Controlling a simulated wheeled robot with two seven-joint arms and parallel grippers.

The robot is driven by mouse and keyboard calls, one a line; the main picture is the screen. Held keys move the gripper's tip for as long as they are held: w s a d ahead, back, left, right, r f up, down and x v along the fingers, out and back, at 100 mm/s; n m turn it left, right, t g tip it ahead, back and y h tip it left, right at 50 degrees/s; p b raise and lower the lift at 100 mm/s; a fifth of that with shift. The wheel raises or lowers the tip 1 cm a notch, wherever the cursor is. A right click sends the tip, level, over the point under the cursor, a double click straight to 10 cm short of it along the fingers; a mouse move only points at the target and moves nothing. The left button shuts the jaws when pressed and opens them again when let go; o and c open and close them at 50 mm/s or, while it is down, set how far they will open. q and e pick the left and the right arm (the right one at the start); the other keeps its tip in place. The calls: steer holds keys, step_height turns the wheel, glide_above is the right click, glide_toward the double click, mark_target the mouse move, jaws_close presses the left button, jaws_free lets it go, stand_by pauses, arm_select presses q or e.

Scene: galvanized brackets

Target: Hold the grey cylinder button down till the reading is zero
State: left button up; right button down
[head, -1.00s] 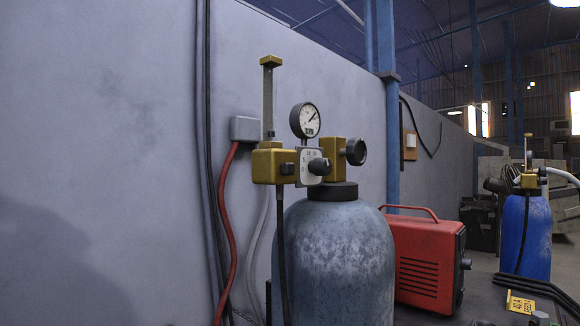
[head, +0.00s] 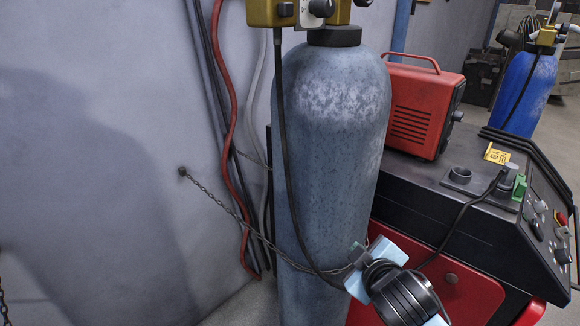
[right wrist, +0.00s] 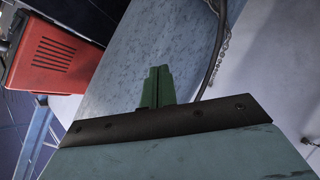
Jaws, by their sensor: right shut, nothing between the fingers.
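The grey cylinder (head: 330,150) stands upright near the wall, its blue-grey paint worn pale at the shoulder. The lower part of its brass valve block (head: 268,13) shows at the top edge, with a small dark button-like part (head: 285,9) and a dark round knob (head: 320,8). The gauge is out of view, so its reading is hidden. My right gripper (head: 355,258) is low, in front of the cylinder's right side, well below the valve. In the right wrist view its green fingers (right wrist: 157,86) are together and empty, with the cylinder behind them. My left gripper is not in view.
A chain (head: 225,205) runs from the wall to the cylinder, and a black hose hangs down its front. A red box (head: 420,110) stands on a dark cart (head: 405,190) to the right. A blue cylinder (head: 528,95) stands farther back. Open space lies left of the cylinder.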

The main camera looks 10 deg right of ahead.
mark_target(286, 10)
steer(key=w+r+n+t, duration=0.1)
steer(key=r, duration=0.3)
steer(key=r+t, duration=0.1)
steer(key=r, duration=0.3)
steer(key=w+a+r+n+t, duration=0.1)
steer(key=r, duration=0.4)
steer(key=shift+w+n+t, duration=0.3)
steer(key=shift+w+t, duration=0.05)
steer(key=shift+t, duration=0.05)
steer(key=s+a+r+n+t+y, duration=0.1)
steer(key=s+r+n+t+y, duration=0.1)
steer(key=r, duration=0.7)
steer(key=s+a+r+n+t+y, duration=0.2)
steer(key=r+n, duration=0.4)
steer(key=r, duration=0.4)
steer(key=s+a+r+n+t+y, duration=0.1)
steer(key=s+r+n+t+y, duration=0.2)
steer(key=r, duration=0.7)
steer(key=shift+a+n+t+y+p, duration=0.3)
steer(key=shift+n+t+y+p, duration=0.1)
steer(key=shift+n+t, duration=0.5)
steer(key=shift+a, duration=0.1)
steer(key=w+a, duration=0.5)
steer(key=w, duration=0.2)
steer(key=shift+a, duration=0.15)
steer(key=shift+w+a+b, duration=0.25)
steer(key=shift+w+b, duration=0.05)
steer(key=shift+w+a, duration=0.3)
steer(key=shift+w, duration=0.05)
